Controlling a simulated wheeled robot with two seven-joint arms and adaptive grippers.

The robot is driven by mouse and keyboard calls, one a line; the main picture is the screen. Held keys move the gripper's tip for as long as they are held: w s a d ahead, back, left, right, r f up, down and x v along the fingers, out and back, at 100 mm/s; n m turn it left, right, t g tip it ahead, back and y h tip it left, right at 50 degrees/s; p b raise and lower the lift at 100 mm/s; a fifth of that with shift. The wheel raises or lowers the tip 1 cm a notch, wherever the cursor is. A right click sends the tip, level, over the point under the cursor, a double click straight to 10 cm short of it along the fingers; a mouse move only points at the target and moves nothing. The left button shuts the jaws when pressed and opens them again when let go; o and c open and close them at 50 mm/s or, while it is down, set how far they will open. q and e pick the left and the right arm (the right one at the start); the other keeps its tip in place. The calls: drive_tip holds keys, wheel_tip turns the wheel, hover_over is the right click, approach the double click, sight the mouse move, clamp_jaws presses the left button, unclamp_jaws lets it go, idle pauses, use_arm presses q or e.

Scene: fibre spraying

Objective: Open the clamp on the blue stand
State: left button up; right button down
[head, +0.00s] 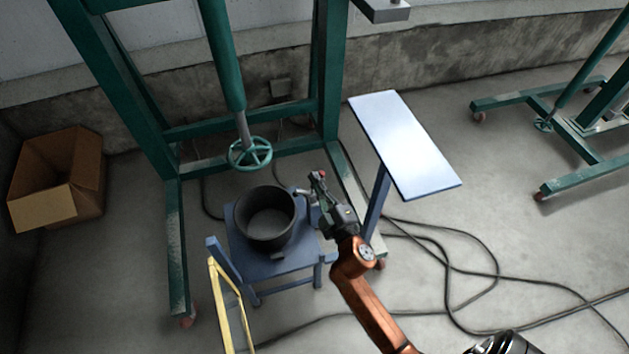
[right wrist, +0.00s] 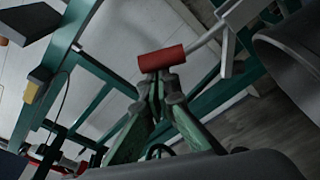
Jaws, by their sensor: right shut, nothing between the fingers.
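The blue stand (head: 285,266) is a low blue table with a dark round bucket (head: 245,228) on it. The clamp (head: 304,193) is a small grey metal piece at the bucket's right side, partly hidden by my right gripper. Its red handle (right wrist: 160,58) and grey lever (right wrist: 207,36) show in the right wrist view. My right gripper (head: 318,187) comes in from the lower right, beside the bucket's rim. In the right wrist view its fingertips (right wrist: 159,82) are together, just below the red handle; whether they touch it is unclear. My left gripper is out of view.
A green frame (head: 328,75) with a handwheel (head: 250,153) stands behind the stand. A pale blue panel (head: 405,142) is to the right. A yellow frame piece (head: 228,300) stands in front. Black cables (head: 450,290) cross the floor. A cardboard box (head: 45,205) sits at left.

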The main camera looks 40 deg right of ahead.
drive_tip(key=d+m, duration=0.1)
drive_tip(key=s+d+m, duration=0.1)
drive_tip(key=d+f+m, duration=0.1)
drive_tip(key=shift+s+d+m+h, duration=0.25)
drive_tip(key=shift+d+m+h, duration=0.05)
drive_tip(key=shift+h, duration=0.1)
drive_tip(key=shift+d+f, duration=0.1)
drive_tip(key=shift+f, duration=0.1)
idle(0.3)
drive_tip(key=shift+r, duration=0.1)
wheel_tip(320, 180, up, 10)
drive_tip(key=shift+r, duration=0.15)
idle(0.7)
